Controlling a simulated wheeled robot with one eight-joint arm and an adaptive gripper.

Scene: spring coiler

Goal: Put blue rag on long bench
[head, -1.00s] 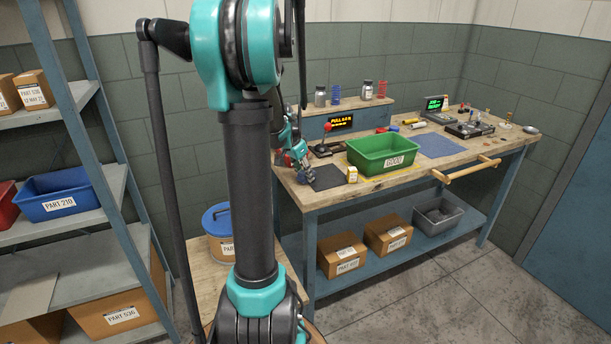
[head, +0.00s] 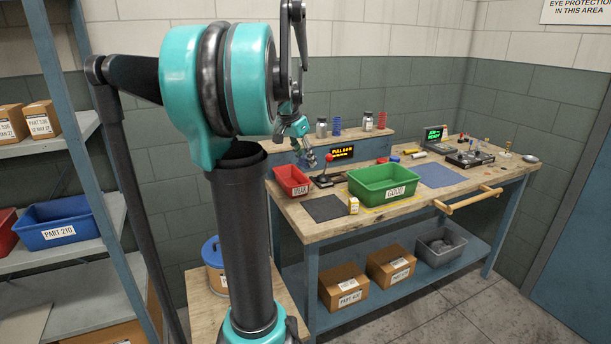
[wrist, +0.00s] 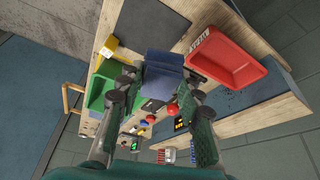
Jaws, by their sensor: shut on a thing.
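My gripper (wrist: 160,92) is shut on the blue rag (wrist: 163,72), which shows folded between the fingertips in the wrist view. In the head view my gripper (head: 305,150) hangs above the back left part of the long bench (head: 325,225), near a red bin. The rag is too small to make out clearly there. The bench has a wooden top and blue legs. It also shows in the wrist view (wrist: 130,10), below the rag, with a gap that I cannot measure.
On the bench stand a red bin (head: 291,182), a dark mat (head: 325,208), a yellow box (head: 353,205), a green bin (head: 384,186) and a red-knobbed lever (head: 328,158). A blue mat (head: 437,174) lies right of the green bin. A shelf rack (head: 75,160) stands at left.

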